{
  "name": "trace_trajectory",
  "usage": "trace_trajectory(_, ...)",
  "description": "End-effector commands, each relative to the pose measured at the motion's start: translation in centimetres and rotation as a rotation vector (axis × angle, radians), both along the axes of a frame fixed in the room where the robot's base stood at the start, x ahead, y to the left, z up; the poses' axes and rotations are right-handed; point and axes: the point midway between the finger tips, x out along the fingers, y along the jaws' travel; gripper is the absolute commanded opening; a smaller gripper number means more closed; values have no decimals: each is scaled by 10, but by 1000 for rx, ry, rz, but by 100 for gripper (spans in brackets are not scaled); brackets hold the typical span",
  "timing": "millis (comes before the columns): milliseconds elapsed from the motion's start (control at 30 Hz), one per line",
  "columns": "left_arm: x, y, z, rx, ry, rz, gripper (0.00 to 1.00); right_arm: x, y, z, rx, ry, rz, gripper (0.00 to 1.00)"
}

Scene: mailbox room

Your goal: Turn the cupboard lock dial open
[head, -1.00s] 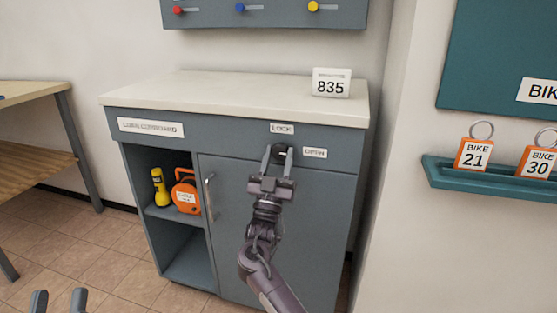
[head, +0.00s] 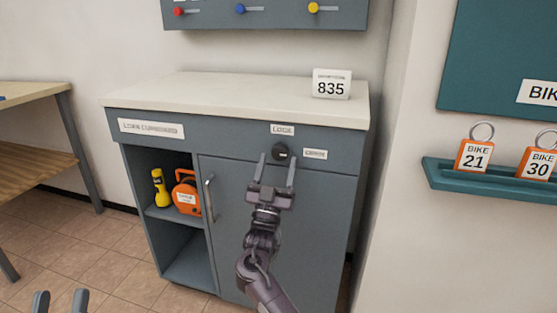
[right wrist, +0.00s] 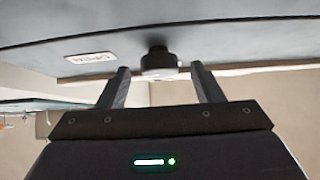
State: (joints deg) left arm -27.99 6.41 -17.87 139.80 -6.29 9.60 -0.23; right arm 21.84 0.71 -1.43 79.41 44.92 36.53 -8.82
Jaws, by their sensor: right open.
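The dark round lock dial (head: 280,152) sits on the grey cupboard (head: 240,150) between the LOCK label (head: 282,129) above and the OPEN label (head: 315,154) to its right. My right gripper (head: 277,160) is open just below and in front of the dial, with its fingers apart and nothing between them. In the right wrist view the dial (right wrist: 158,60) stands out from the front panel beyond the two open fingertips (right wrist: 160,70), apart from them. Which way the dial points is too small to tell. My left gripper (head: 60,301) shows only its two separated fingertips at the lower left.
The cupboard door has a vertical handle (head: 209,197) at its left. An open shelf beside it holds a yellow torch (head: 160,187) and an orange case (head: 187,193). An 835 sign (head: 331,84) stands on the top. A teal ledge (head: 485,181) with bike tags is at the right.

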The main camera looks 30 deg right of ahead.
Motion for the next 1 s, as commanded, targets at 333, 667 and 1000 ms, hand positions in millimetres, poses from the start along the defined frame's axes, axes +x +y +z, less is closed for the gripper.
trace_trajectory(333, 7, -5, -27, 43, 112, -3, 36, -24, 29, -38, 1, 0, 1, 60)
trace_trajectory(667, 7, -5, -28, 45, 118, -3, 36, -27, 33, -42, 0, -1, -1, 60)
trace_trajectory(1000, 7, -4, -25, 45, 110, -3, 36, -28, 34, -42, 3, 1, 13, 60)
